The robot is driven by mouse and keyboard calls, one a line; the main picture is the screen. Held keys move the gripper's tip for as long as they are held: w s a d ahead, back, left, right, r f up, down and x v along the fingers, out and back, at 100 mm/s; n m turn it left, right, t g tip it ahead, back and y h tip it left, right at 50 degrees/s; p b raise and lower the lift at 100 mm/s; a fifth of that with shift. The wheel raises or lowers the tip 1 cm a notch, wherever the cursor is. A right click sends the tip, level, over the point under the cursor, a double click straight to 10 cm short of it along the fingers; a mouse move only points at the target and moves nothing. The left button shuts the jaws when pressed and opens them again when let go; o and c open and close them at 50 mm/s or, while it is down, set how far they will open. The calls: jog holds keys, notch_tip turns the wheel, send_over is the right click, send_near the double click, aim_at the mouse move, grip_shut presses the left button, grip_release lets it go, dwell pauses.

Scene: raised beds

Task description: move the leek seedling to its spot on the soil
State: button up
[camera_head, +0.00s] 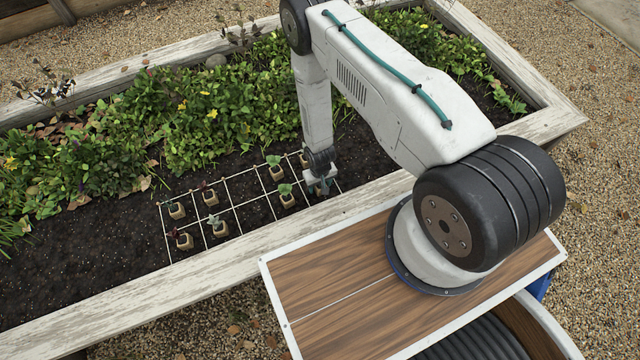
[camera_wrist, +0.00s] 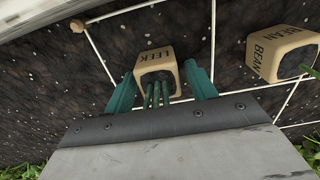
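The leek seedling (camera_wrist: 155,70) is a small tan pot marked LEEK with several green stems. In the wrist view it appears on the dark soil, inside a cell of the white string grid (camera_wrist: 212,45). My gripper (camera_wrist: 160,75) has its two green fingers spread to either side of the pot, with a thin gap showing at each side. In the head view my gripper (camera_head: 320,184) is low at the right end of the string grid (camera_head: 232,200), and it mostly hides the leek pot.
A bean pot (camera_wrist: 275,52) stands right of the leek in the wrist view. Several other potted seedlings stand in the grid, such as one with green leaves (camera_head: 286,196). Dense plants (camera_head: 210,115) fill the back. The bed's wooden edge (camera_head: 150,290) runs in front.

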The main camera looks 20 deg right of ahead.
jog(key=w+d+r, duration=0.1)
jog(key=w+r, duration=0.2)
jog(key=r, duration=4.7)
jog(key=s+d+r+t, duration=0.1)
jog(key=s+r, duration=0.5)
jog(key=r, duration=0.2)
jog(key=s+d+r, duration=0.1)
jog(key=s+r, duration=0.4)
jog(key=r, duration=0.3)
jog(key=s+r, duration=0.3)
jog(key=s, duration=0.4)
jog(key=s+r, duration=0.4)
jog(key=s, duration=0.3)
jog(key=shift+s, duration=0.4)
